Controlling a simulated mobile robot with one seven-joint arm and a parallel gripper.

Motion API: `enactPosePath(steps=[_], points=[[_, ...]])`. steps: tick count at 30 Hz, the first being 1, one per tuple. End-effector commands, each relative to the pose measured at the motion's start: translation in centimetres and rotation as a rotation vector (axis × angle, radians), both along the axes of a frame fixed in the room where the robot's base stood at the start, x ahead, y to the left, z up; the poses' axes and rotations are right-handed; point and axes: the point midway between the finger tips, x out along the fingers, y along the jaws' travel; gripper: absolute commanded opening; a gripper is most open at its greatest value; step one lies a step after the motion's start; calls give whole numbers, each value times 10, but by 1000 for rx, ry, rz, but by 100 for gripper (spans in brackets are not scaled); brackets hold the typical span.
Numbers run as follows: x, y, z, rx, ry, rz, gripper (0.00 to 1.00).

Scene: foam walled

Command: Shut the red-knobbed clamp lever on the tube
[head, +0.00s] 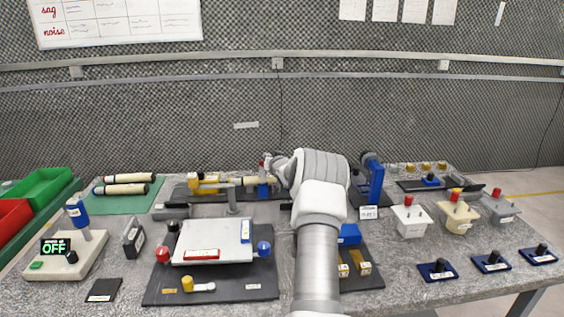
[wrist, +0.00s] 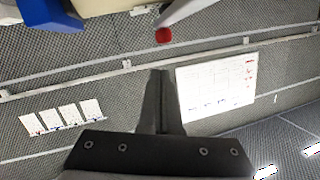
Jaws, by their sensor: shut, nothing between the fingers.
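The tube (head: 238,182) lies level at the back of the bench, cream with a yellow left end, with a blue clamp block (head: 263,190) at its right end. The clamp lever's red knob (head: 262,163) shows above the block, so the lever appears raised. In the wrist view the red knob (wrist: 163,36) sits at the end of the grey lever (wrist: 188,11), near the blue and cream parts at the top edge. My gripper (wrist: 163,73) is shut and empty, its tips apart from the knob in the picture. In the head view my arm hides most of the gripper.
A white plate fixture (head: 215,240) stands in front on a dark mat. A blue upright fixture (head: 375,180) stands right of my arm. Several knobbed boxes (head: 411,215) stand farther right. Green and red bins (head: 42,190) are at the left.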

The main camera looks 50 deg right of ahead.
Motion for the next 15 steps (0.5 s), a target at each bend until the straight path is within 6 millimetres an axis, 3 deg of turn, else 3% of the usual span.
enactPosePath(steps=[3, 15], points=[[3, 4, 8, -1, 0, 1, 0], [-47, 28, 21, -1, 1, -1, 0]])
